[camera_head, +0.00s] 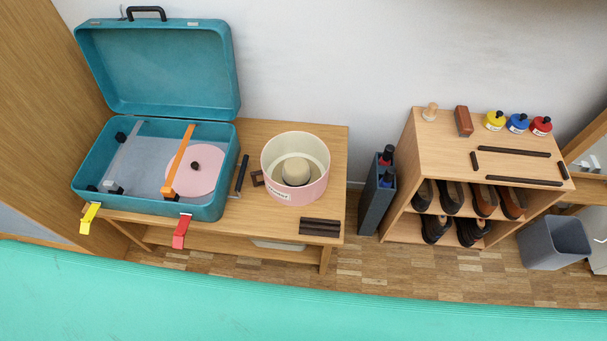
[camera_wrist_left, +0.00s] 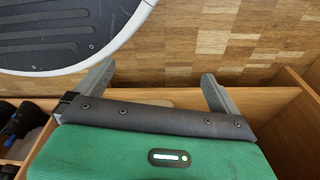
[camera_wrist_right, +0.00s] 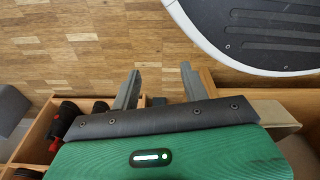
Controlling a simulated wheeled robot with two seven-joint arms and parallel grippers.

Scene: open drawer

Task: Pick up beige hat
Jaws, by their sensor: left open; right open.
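The beige hat (camera_head: 296,171) sits inside a round pink box (camera_head: 285,192) with a cream inside, on the wooden table (camera_head: 250,215). The box has no lid on it, and the hat's rounded crown shows from above. My left gripper (camera_wrist_left: 158,88) is open and empty in the left wrist view, with wooden furniture and floor below it. My right gripper (camera_wrist_right: 158,84) is open and empty in the right wrist view, above wood furniture edges and floor. Neither gripper shows in the head view, and the hat shows in neither wrist view.
An open teal suitcase (camera_head: 222,205) with a pink disc (camera_head: 205,180) stands left of the box. Dark strips (camera_head: 320,227) lie at the table's front right. A dark bottle holder (camera_head: 372,205) and a shoe rack (camera_head: 440,145) stand to the right, beside a grey bin (camera_head: 540,247).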

